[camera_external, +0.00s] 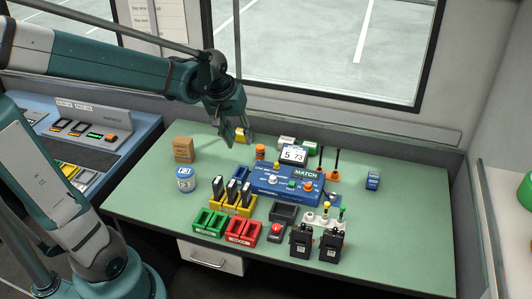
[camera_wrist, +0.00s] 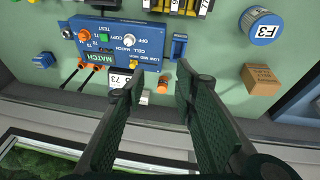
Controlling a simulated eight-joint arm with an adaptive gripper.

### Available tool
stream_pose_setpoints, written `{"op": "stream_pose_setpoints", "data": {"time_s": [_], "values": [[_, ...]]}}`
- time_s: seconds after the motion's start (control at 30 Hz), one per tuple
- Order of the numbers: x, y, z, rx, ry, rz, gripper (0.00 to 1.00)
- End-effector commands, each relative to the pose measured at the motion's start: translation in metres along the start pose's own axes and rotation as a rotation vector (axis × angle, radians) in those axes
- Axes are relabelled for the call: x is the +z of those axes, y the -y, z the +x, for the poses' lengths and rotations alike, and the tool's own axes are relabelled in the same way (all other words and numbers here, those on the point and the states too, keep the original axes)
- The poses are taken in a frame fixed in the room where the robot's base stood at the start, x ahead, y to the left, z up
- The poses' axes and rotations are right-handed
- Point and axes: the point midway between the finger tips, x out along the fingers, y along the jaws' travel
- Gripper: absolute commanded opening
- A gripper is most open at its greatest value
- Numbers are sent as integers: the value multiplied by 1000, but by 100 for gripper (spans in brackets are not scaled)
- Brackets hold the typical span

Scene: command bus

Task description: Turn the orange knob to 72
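A blue panel box (camera_external: 265,190) stands on the green table, with a green MATCH label and a white display (camera_external: 294,154) that appears to read 5 and 73. The orange knob (camera_external: 307,187) is at the right of its face; in the wrist view the orange knob (camera_wrist: 86,36) is at the upper left. A white knob (camera_external: 272,180) is on the same face. My gripper (camera_external: 238,138) hangs above the back of the table, left of the display and apart from the panel. In the wrist view my gripper (camera_wrist: 160,75) has its fingers spread, with nothing held.
An orange cylinder (camera_wrist: 163,87) stands behind the panel. Orange-based levers (camera_external: 333,176) stand right of the display. A cardboard box (camera_external: 183,150) and a labelled blue-white can (camera_external: 185,180) are on the left. Yellow, green (camera_external: 209,222) and red (camera_external: 243,233) trays and black devices (camera_external: 301,241) are in front.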

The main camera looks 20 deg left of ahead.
Motion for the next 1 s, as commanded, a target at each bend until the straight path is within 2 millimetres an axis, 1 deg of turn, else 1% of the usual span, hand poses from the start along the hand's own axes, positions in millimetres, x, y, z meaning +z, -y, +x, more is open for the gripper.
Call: {"op": "stream_pose_setpoints", "data": {"time_s": [0.03, 0.47, 0.77, 1.0], "values": [[-5, -9, 0, 1, 11, 0, 28], [-18, -74, 26, -15, 106, -28, 28], [-18, -120, 49, -35, 170, -45, 28], [-13, -155, 70, -59, 218, -59, 28]]}}
